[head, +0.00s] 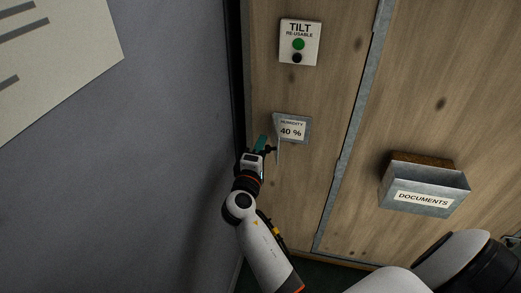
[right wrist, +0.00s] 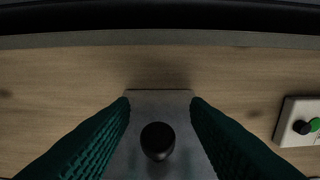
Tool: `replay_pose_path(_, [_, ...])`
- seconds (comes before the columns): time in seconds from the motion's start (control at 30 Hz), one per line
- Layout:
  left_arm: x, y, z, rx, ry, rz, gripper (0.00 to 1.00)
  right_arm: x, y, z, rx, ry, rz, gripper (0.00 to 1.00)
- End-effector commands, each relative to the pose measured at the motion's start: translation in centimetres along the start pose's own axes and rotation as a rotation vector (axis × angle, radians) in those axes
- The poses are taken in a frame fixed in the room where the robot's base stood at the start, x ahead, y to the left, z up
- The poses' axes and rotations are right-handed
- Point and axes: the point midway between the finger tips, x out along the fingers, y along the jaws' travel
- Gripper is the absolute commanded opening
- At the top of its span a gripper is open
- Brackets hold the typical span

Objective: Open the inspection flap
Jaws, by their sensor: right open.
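The inspection flap (head: 278,142) is a thin grey plate on the wooden wall. In the head view it stands out from the wall, almost edge-on, at the left of a grey-framed label reading "HUMIDITY 40 %" (head: 292,130). Its black knob (head: 269,149) points left, towards my right gripper (head: 262,145). In the right wrist view the flap (right wrist: 160,100) lies ahead, with the knob (right wrist: 157,141) between the two green fingers of my right gripper (right wrist: 160,105). The fingers are open, with gaps on both sides of the knob. My left gripper is not in view.
A "TILT" indicator (head: 299,43) is fixed above the label; it also shows in the right wrist view (right wrist: 300,122). A metal documents box (head: 424,190) juts from the wood at the right. A grey wall (head: 130,150) stands close on the left of my right arm.

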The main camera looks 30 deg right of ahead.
Motion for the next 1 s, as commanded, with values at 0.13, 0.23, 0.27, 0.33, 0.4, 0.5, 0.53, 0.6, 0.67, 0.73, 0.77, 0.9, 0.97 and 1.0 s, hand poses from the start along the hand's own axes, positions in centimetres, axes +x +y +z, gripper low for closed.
replay_pose_path(0.13, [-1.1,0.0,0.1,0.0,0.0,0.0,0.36,0.0,-1.2,0.0,0.001,0.0,0.0,0.43])
replay_pose_path(0.23, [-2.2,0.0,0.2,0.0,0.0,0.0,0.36,0.0,-2.6,0.0,0.002,0.0,0.0,0.43])
replay_pose_path(0.27, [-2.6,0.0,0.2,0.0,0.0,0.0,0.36,0.0,-3.1,0.0,0.002,0.0,0.0,0.43])
replay_pose_path(0.33, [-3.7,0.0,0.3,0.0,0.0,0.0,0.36,0.0,-4.4,0.0,0.003,0.0,-0.003,0.43])
replay_pose_path(0.4, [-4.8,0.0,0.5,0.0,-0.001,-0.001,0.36,0.0,-5.8,0.0,0.003,0.0,-0.006,0.43])
replay_pose_path(0.5, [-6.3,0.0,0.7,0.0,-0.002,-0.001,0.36,0.0,-7.6,0.1,0.003,0.0,-0.006,0.43])
replay_pose_path(0.53, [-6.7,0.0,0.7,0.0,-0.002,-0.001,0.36,0.0,-8.1,0.1,0.003,0.0,-0.005,0.43])
replay_pose_path(0.6, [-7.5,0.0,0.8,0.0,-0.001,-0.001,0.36,0.0,-9.0,0.1,0.003,-0.001,-0.004,0.43])
replay_pose_path(0.67, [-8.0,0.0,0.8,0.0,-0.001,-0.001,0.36,0.0,-9.6,0.1,0.002,-0.001,-0.004,0.43])
replay_pose_path(0.73, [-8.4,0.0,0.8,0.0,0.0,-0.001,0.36,0.0,-10.0,0.1,0.001,-0.001,-0.003,0.43])
replay_pose_path(0.77, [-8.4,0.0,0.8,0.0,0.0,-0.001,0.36,0.0,-10.1,0.1,0.001,-0.001,-0.002,0.43])
replay_pose_path(0.9, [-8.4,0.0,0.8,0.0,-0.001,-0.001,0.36,0.0,-10.0,0.1,0.001,-0.001,-0.001,0.43])
replay_pose_path(0.97, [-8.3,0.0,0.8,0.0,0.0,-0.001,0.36,0.0,-10.0,0.1,0.001,-0.001,-0.001,0.43])
replay_pose_path(1.0, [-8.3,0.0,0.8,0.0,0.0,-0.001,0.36,0.0,-9.9,0.1,0.001,-0.001,-0.001,0.43])
